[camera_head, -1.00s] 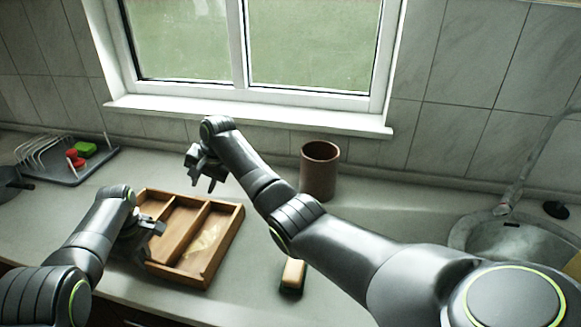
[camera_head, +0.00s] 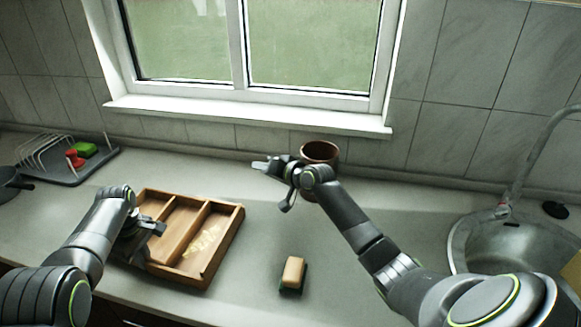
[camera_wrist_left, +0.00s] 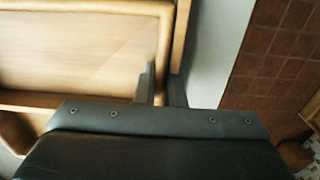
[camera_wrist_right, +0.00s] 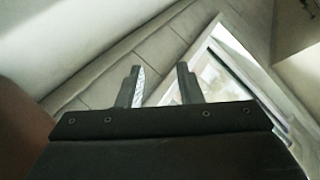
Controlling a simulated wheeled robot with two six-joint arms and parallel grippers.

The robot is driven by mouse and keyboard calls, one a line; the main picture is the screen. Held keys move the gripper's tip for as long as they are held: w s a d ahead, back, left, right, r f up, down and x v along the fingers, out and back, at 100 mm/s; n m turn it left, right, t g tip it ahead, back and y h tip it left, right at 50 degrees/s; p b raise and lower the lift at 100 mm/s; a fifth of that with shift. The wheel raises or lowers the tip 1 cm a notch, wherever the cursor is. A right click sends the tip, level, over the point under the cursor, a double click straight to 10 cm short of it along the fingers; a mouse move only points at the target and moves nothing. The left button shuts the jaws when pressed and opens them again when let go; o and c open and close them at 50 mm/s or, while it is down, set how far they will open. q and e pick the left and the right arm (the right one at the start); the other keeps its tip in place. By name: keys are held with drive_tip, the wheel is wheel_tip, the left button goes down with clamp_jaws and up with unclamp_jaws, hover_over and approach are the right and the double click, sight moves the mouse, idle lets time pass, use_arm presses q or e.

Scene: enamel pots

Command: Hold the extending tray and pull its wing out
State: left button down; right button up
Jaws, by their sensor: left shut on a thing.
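The extending tray (camera_head: 205,278) is a brown wooden box with dividers, lying on the counter at left centre. A pale yellowish patch shows in its right compartment. I cannot tell where its wing begins. My left gripper (camera_head: 157,229) is at the tray's near left side. In the left wrist view, its fingers (camera_wrist_left: 162,88) are shut on the wooden wall of the tray (camera_wrist_left: 166,30), one on each side. My right gripper (camera_head: 273,168) is in the air in front of the brown pot, away from the tray.
The brown pot (camera_head: 320,152) stands at the back, partly hidden by my right arm. A sponge (camera_head: 292,272) lies right of the tray. A dish rack (camera_head: 65,165) is at far left, a sink (camera_head: 510,240) at right. Counter between tray and pot is clear.

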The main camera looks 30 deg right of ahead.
drive_tip(key=s+d+r+t, duration=0.2)
drive_tip(key=s+r+t, duration=0.1)
drive_tip(key=s, duration=0.5)
drive_tip(key=s+d+r+n+t+h, duration=0.1)
drive_tip(key=s+d+r+t, duration=0.1)
drive_tip(key=s+r, duration=0.2)
drive_tip(key=s+d+r+n+t, duration=0.1)
drive_tip(key=s+d+r+t, duration=0.1)
drive_tip(key=s, duration=0.9)
wheel_tip(320, 180, up, 3)
drive_tip(key=shift+s+d+f+t+h, duration=0.15)
drive_tip(key=shift+s+d+t+h, duration=0.2)
drive_tip(key=shift+t, duration=0.45)
